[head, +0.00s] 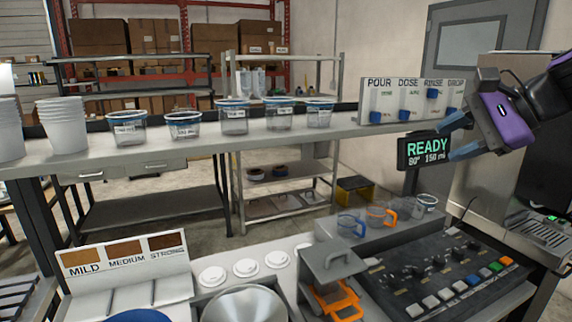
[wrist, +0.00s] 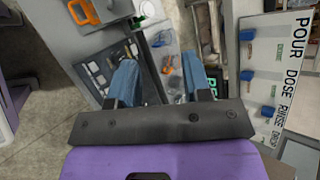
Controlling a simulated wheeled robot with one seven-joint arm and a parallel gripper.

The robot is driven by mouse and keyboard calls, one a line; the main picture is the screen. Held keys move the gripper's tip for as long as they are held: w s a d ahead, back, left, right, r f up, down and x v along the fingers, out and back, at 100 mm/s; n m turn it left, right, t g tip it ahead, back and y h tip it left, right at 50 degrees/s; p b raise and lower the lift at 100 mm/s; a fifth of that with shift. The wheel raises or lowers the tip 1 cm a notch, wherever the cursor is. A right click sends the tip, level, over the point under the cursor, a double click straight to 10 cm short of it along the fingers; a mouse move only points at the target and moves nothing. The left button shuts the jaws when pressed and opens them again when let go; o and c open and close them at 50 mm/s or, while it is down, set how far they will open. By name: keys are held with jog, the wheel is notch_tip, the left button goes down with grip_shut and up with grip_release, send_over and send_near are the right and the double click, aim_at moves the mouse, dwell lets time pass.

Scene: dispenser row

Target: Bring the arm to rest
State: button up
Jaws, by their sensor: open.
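My gripper (head: 457,138) is raised at the right of the head view, beside the READY display and in front of the lever panel. Its two blue fingers are spread apart. In the wrist view the fingers of my gripper (wrist: 160,82) are also apart, with nothing held between them. The purple wrist housing of my arm shows at the upper right of the head view.
A READY display (head: 427,149) and a POUR/DOSE/RINSE/DROP panel (head: 412,100) are close to my gripper. Several lidded cups (head: 233,119) line the shelf (head: 200,148). Below stand a button console (head: 440,270), small mugs (head: 381,214) and a funnel (head: 243,303).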

jog(key=s+d+f+n+h, duration=0.1)
jog(key=s+f+n+h, duration=0.2)
jog(key=s+n, duration=0.3)
jog(key=s+d+f+n+g+h, duration=0.1)
jog(key=s+f+n+h, duration=0.3)
jog(key=s+n, duration=0.3)
jog(key=shift+s+g+h, duration=0.3)
jog(key=shift+s+h, duration=0.1)
jog(key=shift+s, duration=1.15)
jog(key=shift+d, duration=0.1)
dwell(0.7)
